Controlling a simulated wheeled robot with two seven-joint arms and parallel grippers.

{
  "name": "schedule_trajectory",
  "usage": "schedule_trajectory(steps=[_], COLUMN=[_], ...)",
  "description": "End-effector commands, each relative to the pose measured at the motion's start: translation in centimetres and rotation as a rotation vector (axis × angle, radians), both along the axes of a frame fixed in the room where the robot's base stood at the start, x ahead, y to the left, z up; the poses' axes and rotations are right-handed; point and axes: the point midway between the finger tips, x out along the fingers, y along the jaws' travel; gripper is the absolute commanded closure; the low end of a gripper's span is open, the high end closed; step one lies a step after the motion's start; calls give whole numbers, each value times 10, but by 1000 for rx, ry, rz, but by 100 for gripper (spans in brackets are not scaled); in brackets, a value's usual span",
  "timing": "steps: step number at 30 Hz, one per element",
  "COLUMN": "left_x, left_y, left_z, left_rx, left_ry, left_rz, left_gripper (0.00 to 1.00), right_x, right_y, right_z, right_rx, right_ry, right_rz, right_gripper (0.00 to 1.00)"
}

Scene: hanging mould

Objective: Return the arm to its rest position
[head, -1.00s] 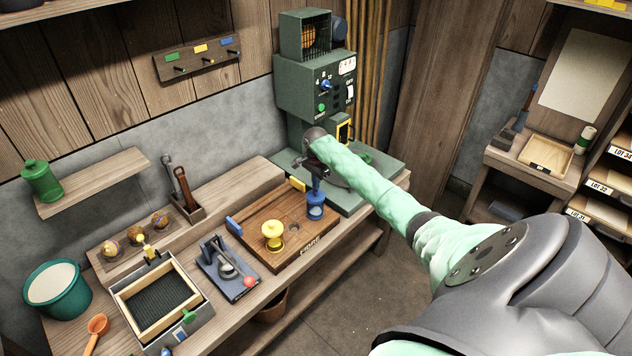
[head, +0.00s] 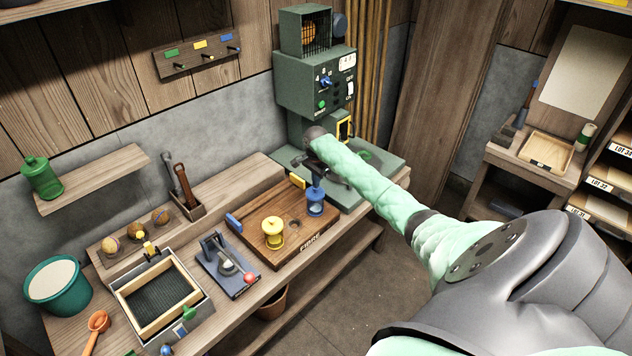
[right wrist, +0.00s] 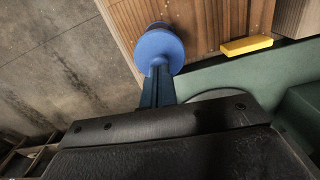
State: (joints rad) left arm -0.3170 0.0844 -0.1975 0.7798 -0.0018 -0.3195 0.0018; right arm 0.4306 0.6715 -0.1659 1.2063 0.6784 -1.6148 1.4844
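My right arm reaches in from the lower right, and its dark gripper (head: 316,178) points down at the blue lidded piece (head: 315,203). This piece stands at the right back of the wooden board marked FIBRE (head: 262,252). In the right wrist view the round blue top (right wrist: 160,50) lies at the tips of the narrow dark-blue fingers (right wrist: 157,82). The fingers overlap there, so I cannot tell whether they are shut on it or just touch it. A yellow lidded piece (head: 273,232) stands on the same board. My left gripper is not in view.
The green machine (head: 315,80) stands behind the gripper, its base (head: 385,172) close by. A yellow block (head: 298,181) sits at the board's back edge. A lever press (head: 228,265), framed sieve (head: 157,298) and teal bucket (head: 57,287) stand left. Open floor (head: 350,290) lies in front.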

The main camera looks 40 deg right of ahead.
Motion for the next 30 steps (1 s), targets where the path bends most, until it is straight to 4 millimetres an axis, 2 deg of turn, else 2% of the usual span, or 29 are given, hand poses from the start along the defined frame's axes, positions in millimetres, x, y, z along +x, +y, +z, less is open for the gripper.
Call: schedule_trajectory(steps=[12, 30], left_x=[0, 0], left_y=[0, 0], left_z=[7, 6], left_rx=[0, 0], left_ry=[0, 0], left_rz=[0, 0], left_gripper=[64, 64], right_x=[0, 1], right_y=[0, 0], right_z=[22, 50], right_rx=[0, 0], right_ry=[0, -2], right_rz=[0, 0], right_gripper=[100, 100])
